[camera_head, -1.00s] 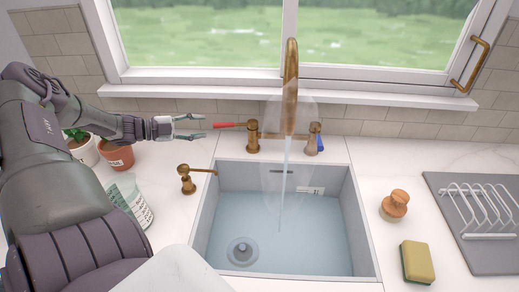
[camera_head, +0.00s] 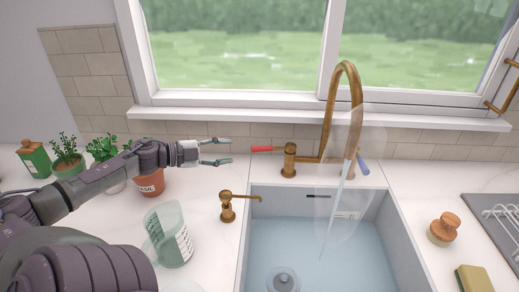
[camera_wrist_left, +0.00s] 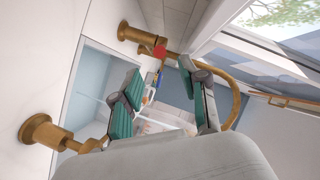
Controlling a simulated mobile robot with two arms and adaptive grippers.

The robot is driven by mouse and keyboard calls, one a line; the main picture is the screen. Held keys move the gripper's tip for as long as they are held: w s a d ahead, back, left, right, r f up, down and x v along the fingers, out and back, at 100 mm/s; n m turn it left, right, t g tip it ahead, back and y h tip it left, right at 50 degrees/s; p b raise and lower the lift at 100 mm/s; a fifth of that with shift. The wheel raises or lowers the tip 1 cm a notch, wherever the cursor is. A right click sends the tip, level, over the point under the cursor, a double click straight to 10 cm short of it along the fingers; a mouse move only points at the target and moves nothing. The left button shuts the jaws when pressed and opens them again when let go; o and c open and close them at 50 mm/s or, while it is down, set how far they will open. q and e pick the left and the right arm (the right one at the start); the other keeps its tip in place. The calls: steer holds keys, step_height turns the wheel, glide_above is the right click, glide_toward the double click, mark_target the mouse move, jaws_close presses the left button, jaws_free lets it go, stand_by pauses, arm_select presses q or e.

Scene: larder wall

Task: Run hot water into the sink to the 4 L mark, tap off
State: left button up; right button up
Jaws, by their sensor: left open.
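The sink (camera_head: 245,250) is a grey basin with bluish water (camera_head: 320,255) in it and a plug (camera_head: 283,279) at the bottom. A brass tap (camera_head: 345,85) stands behind it, and a stream of water (camera_head: 337,205) falls from the spout. The red hot lever (camera_head: 264,149) points left; the blue cold lever (camera_head: 363,166) is on the right. In the left wrist view, the red lever end (camera_wrist_left: 160,52) shows beyond the fingers. My right gripper is not in view.
A brass soap dispenser (camera_head: 228,207) and a clear measuring jug (camera_head: 170,236) stand left of the sink. Potted herbs (camera_head: 68,158) and a green tin (camera_head: 34,158) are further left. A wooden brush (camera_head: 443,230), sponge (camera_head: 474,279) and drying rack (camera_head: 497,222) lie right.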

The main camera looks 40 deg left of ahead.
mark_target(260, 149)
arm_select(q)
steer(key=b+x, duration=0.3)
steer(key=x, duration=0.5)
steer(key=shift+w+d+f, duration=0.1)
steer(key=shift+w+d, duration=0.1)
steer(key=shift+w, duration=0.05)
steer(key=shift+b+x, duration=0.65)
steer(key=shift+x, duration=0.55)
steer(key=shift+w+d, duration=0.2)
steer(key=shift+w, duration=0.05)
steer(key=shift+x, duration=0.8)
steer(key=shift+w+d, duration=0.1)
steer(key=shift+w, duration=0.15)
steer(key=shift+f, duration=0.1)
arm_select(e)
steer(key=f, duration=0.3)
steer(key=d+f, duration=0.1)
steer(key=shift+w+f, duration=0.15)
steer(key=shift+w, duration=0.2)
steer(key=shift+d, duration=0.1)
arm_select(q)
steer(key=shift+c, duration=0.4)
jaws_close()
